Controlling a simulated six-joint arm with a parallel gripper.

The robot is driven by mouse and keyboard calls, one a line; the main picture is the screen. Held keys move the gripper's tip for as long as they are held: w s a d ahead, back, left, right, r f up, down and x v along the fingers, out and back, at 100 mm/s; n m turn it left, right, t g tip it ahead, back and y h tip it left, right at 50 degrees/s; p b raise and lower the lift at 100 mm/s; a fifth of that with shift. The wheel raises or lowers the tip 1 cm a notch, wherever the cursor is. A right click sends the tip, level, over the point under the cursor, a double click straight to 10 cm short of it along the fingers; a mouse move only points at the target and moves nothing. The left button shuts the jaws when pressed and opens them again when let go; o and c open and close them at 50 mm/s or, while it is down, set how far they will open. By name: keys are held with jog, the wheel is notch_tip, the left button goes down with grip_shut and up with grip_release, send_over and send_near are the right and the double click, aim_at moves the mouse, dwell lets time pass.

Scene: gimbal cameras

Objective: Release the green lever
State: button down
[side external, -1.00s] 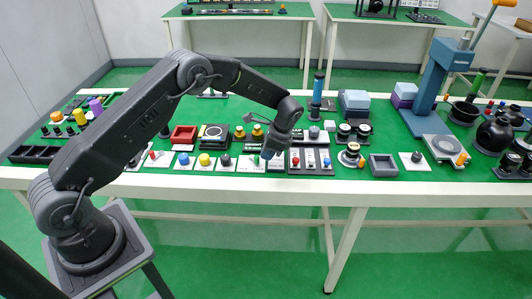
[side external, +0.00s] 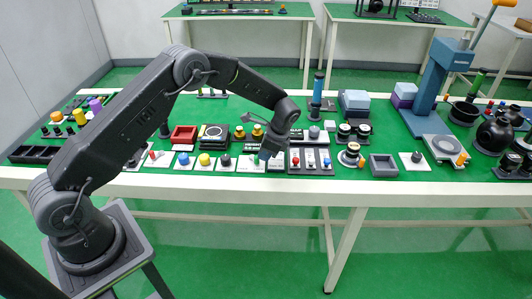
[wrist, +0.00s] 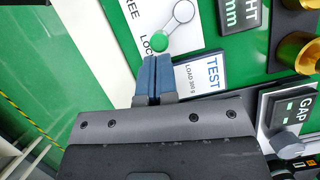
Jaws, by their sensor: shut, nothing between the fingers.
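The green lever (wrist: 160,42) shows in the wrist view as a grey arm with a round green knob, on a white plate (wrist: 136,14). Its knob end lies beside the printed word "LOCK"; a partly cut-off word ending in "EE" is farther up the plate. My gripper (wrist: 153,62) has its blue fingertips together with nothing between them. The tips are just below the green knob in the picture; I cannot tell whether they touch it. In the side view my gripper (side external: 264,155) is low over the front row of plates, and the lever is too small or hidden to make out.
In the side view a panel with red and blue knobs (side external: 310,161) stands close right of my gripper.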

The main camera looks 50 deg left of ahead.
jog(key=shift+s+m+t, duration=0.3)
jog(key=shift+s+m, duration=0.15)
jog(key=shift+m, duration=0.45)
jog(key=shift+s+a+m+t+y, duration=0.15)
jog(key=shift+s+m+t, duration=0.3)
jog(key=shift+m, duration=0.5)
jog(key=shift+s+a+m+t+y, duration=0.1)
jog(key=shift+s+m+t+y, duration=0.15)
jog(key=shift+s+m, duration=0.5)
jog(key=shift+s+a+m+t, duration=0.15)
jog(key=shift+m+t, duration=0.15)
jog(key=shift+m, duration=0.8)
jog(key=shift+s+a+m+t, duration=0.35)
jog(key=shift+s+m+t, duration=0.15)
jog(key=shift+m, duration=0.7)
jog(key=shift+s+a, duration=0.2)
jog(key=shift+a, duration=0.05)
jog(key=shift+w, duration=0.15)
jog(key=shift+w+a, duration=0.2)
jog(key=shift+w, duration=0.55)
